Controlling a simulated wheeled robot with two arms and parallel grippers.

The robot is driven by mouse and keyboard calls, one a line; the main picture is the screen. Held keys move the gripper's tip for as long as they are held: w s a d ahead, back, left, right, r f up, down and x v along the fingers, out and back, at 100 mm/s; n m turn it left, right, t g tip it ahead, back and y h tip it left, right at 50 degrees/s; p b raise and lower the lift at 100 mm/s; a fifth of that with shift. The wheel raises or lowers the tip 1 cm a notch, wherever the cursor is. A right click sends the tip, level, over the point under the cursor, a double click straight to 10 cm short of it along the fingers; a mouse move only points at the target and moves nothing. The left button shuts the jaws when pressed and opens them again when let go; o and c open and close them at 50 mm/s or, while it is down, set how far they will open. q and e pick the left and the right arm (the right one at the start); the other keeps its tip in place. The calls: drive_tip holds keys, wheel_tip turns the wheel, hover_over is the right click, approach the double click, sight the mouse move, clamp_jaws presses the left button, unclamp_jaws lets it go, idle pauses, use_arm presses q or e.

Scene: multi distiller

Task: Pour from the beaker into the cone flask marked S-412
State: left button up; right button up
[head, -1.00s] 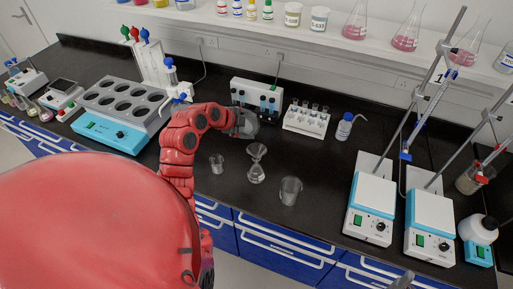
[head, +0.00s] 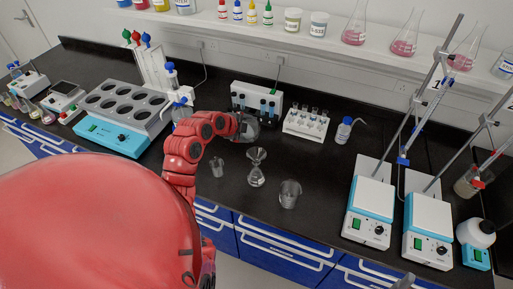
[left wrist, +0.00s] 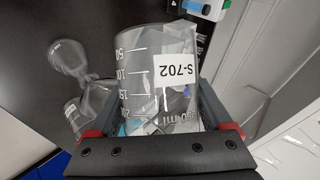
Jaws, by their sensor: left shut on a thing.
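My left gripper (head: 243,128) is above the bench, in front of the white block with vials. In the left wrist view the gripper (left wrist: 160,138) is shut on a clear beaker (left wrist: 145,78) with a scale and an "S-702" label. Clear solids or reflections show through its glass; I cannot tell its contents. A clear conical flask with a funnel-like top (head: 256,172) stands on the bench, to the right of and nearer than the gripper. It also shows in the left wrist view (left wrist: 98,95). No S-412 mark is readable. A grey tip at the bottom edge may be my right gripper (head: 405,281).
A small beaker (head: 217,168) and a larger one (head: 289,194) stand beside the flask. Behind are a vial block (head: 240,93) and a tube rack (head: 306,124). Hotplates (head: 370,200) stand right. Pink-filled flasks (head: 405,42) are on the shelf. Bench between larger beaker and hotplates is clear.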

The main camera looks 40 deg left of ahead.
use_arm(q)
drive_tip(key=shift+r, duration=0.1)
drive_tip(key=shift+w+p, duration=0.15)
drive_tip(key=shift+p, duration=0.2)
drive_tip(key=shift+s+r+y, duration=0.15)
drive_tip(key=shift+s+y, duration=0.05)
drive_tip(key=shift+y, duration=0.1)
drive_tip(key=shift+w+f, duration=0.2)
drive_tip(key=shift+f, duration=0.05)
drive_tip(key=shift+m+p, duration=0.3)
drive_tip(key=shift+s+y, duration=0.15)
drive_tip(key=shift+y, duration=0.15)
drive_tip(key=shift+f, duration=0.2)
drive_tip(key=shift+f, duration=0.2)
